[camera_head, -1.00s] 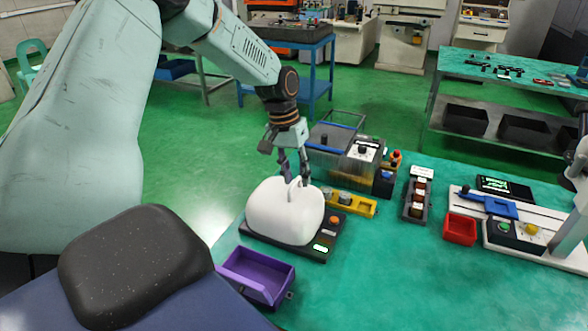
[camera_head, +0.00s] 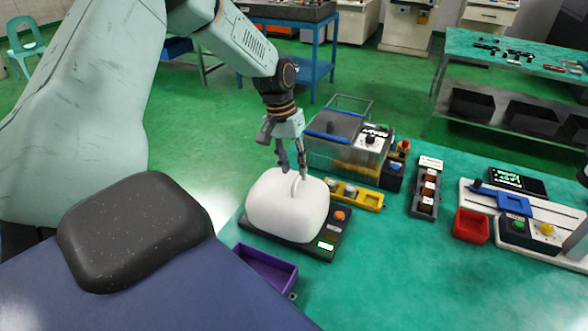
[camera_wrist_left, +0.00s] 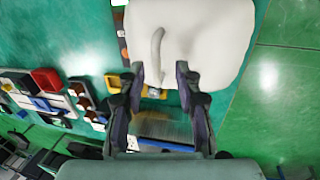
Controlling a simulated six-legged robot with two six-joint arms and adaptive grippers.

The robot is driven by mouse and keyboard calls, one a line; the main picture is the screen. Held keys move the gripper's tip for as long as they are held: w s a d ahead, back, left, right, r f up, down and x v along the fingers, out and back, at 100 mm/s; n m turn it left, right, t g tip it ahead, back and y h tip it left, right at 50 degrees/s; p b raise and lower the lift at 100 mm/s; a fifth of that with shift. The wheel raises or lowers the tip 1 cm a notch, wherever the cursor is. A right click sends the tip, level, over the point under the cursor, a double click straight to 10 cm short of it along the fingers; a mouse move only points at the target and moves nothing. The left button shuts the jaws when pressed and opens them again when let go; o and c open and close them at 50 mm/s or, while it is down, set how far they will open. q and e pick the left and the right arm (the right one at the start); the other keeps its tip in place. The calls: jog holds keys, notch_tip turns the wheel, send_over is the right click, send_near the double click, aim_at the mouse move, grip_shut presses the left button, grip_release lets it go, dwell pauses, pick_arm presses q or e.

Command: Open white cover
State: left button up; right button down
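The white cover (camera_head: 275,208) is a rounded white shell sitting on a dark base (camera_head: 318,248) with an orange button and a small lit display. A thin curved white handle (camera_head: 295,184) stands on its top. The cover (camera_wrist_left: 210,40) and handle (camera_wrist_left: 157,52) also show in the left wrist view. My left gripper (camera_head: 293,174) is just above the cover at the handle. In the left wrist view my left gripper (camera_wrist_left: 160,80) has its fingers apart, with the handle's end between the tips; I cannot tell whether they touch it. My right gripper is not in view.
A purple bin (camera_head: 268,270) is in front of the base. A yellow holder (camera_head: 355,196) and a clear-walled box (camera_head: 345,150) stand behind it. A dark button rack (camera_head: 425,190) and a red tray (camera_head: 471,226) are to the right. The green tabletop (camera_head: 400,275) is clear in front.

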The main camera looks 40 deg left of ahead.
pick_arm(q)
jog(key=shift+w+d+f, duration=0.15)
jog(key=shift+d+f, duration=0.05)
jog(key=shift+f, duration=0.45)
jog(key=shift+w+d+f, duration=0.1)
jog(key=shift+d+f, duration=0.1)
jog(key=shift+d, duration=0.25)
jog(key=shift+s+r, duration=0.1)
jog(key=shift+s, duration=0.1)
jog(key=shift+a, duration=0.35)
jog(key=shift+c, duration=0.8)
jog(key=shift+w+d, duration=0.2)
jog(key=shift+w, duration=0.05)
jog(key=c, duration=0.5)
grip_shut()
jog(key=shift+s+a, duration=0.15)
